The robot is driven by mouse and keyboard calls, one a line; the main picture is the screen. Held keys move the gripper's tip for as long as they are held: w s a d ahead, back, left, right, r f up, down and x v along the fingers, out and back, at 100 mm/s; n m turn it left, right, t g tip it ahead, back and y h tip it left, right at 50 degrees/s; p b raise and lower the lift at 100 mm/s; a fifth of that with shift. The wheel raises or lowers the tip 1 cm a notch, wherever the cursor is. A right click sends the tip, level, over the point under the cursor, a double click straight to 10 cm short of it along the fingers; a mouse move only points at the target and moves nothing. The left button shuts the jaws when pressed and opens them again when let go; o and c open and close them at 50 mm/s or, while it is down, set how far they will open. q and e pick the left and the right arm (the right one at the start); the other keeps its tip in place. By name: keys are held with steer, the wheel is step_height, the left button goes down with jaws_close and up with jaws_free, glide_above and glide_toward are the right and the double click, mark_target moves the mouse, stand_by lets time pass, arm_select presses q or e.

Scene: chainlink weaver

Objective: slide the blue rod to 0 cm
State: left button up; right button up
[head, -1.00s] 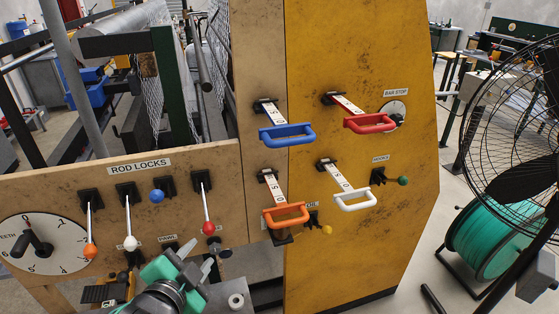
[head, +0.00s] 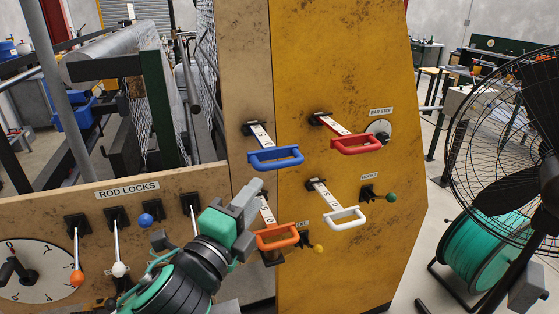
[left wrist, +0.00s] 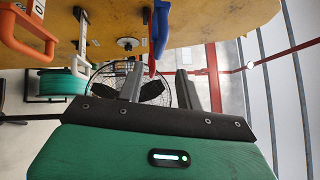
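The blue rod's handle (head: 276,157) is a blue loop at the end of a white marked strip (head: 260,135) that sticks out of the tan and yellow panel. The marks are too small to read surely. My left gripper (head: 250,194) is below and slightly left of the blue handle, apart from it, in front of the lower panel. In the left wrist view, its two grey fingers (left wrist: 160,88) stand apart with nothing between them, and the blue handle (left wrist: 161,28) shows beyond them at the top. My right gripper is out of view.
The orange handle (head: 278,237) is close to my left gripper. A red handle (head: 357,145) and a white handle (head: 345,217) are to the right. Rod lock levers include a blue knob (head: 146,220), standing higher than the orange knob (head: 77,278). A fan (head: 505,140) stands far right.

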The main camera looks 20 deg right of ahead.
mark_target(277, 167)
arm_select(q)
steer(key=p+x, duration=0.3)
steer(key=x, duration=0.6)
steer(key=shift+w+d+r, duration=0.15)
steer(key=shift+x, duration=0.9)
jaws_close()
